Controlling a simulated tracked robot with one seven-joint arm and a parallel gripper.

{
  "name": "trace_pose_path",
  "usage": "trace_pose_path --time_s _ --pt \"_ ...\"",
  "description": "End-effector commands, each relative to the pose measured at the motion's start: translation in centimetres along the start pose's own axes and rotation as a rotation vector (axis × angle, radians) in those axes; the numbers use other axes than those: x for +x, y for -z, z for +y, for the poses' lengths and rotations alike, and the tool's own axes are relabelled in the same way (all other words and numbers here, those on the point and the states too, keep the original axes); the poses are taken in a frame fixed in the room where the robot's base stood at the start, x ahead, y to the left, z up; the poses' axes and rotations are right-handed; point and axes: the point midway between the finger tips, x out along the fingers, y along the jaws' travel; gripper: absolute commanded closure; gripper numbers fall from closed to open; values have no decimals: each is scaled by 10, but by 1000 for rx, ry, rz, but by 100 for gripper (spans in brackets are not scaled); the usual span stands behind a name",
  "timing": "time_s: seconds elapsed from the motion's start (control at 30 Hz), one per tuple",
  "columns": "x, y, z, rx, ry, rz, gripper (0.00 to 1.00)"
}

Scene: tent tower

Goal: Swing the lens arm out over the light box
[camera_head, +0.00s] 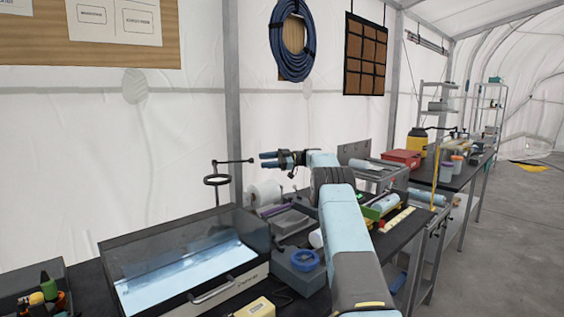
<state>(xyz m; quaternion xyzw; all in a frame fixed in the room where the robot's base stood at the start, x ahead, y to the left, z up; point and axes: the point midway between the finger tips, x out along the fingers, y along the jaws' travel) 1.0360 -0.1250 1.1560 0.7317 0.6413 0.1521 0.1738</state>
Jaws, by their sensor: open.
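The light box (186,283) stands on the bench at the lower left, with a bright panel, a clear raised cover and a front handle. The lens arm (217,181) stands behind its right end: a dark post with a black ring and a thin rod reaching right. The ring is beside the box's back right corner, not over the panel. My gripper (266,160) is at the end of my blue and grey arm, pointing left, with its fingers apart and empty. It appears close to the right end of the rod; I cannot tell whether they touch.
A blue tape roll (305,260) sits on a grey block right of the light box. A yellow box (256,308) lies at the front edge. A tool bin (35,290) is at far left. The air above the light box is clear.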

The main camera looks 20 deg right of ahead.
Motion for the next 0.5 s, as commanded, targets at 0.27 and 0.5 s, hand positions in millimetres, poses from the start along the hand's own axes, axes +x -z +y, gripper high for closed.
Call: trace_pose_path --time_s 0.27,0.5 --pt "-55 -1 -2 -3 -2 -2 50" --pt "-74 0 -2 -2 -3 -1 50"
